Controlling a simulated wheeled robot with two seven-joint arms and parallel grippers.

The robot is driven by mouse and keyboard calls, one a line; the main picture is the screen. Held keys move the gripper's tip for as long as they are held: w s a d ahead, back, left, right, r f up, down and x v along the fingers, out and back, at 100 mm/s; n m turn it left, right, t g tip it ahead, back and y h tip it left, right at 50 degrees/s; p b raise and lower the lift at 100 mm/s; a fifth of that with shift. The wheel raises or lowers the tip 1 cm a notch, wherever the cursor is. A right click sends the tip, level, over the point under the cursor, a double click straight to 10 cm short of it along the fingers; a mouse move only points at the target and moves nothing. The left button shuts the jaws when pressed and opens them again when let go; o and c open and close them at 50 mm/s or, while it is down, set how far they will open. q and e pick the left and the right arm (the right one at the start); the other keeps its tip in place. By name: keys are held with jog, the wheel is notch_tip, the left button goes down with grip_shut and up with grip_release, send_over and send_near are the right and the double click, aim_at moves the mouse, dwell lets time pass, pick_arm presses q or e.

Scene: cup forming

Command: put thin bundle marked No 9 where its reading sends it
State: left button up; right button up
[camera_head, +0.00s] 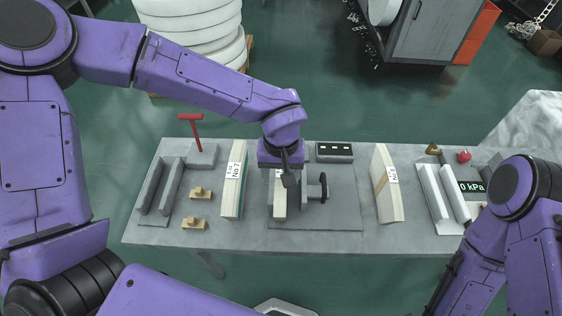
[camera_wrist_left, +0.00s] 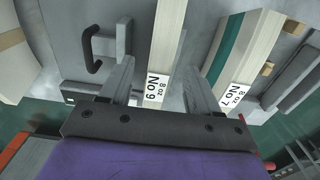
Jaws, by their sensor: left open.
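The thin cream bundle marked No 9 (camera_head: 280,204) stands on a grey plate at the middle of the table, beside a clamp-like fixture with a dark handle (camera_head: 315,190). My left gripper (camera_head: 284,182) is over it, hiding its far part. In the left wrist view the bundle's label, "8 oz No 9" (camera_wrist_left: 156,88), lies between the spread fingers of the left gripper (camera_wrist_left: 160,78). The fingers look apart from its sides. A dark display box (camera_head: 334,151) showing dashes stands behind. My right arm shows at the right, but its gripper is out of view.
The thicker No 7 bundle (camera_head: 234,180) stands close on the left, and another bundle (camera_head: 387,184) on the right. Grey rails (camera_head: 171,187) and wooden blocks (camera_head: 193,223) lie left; white rails (camera_head: 432,194) and a "0 kPa" display (camera_head: 471,187) lie right. A red-handled tool (camera_head: 202,155) stands back left.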

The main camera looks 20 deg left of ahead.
aim_at(281, 184)
pick_arm(q)
notch_tip(281, 184, down, 5)
jog(key=shift+s+r, duration=0.15)
jog(key=shift+r, duration=0.05)
jog(key=shift+f, duration=0.5)
grip_shut()
jog(key=c, duration=0.8)
grip_release()
grip_shut()
jog(key=shift+r+p, duration=0.85)
jog(key=shift+p, duration=0.7)
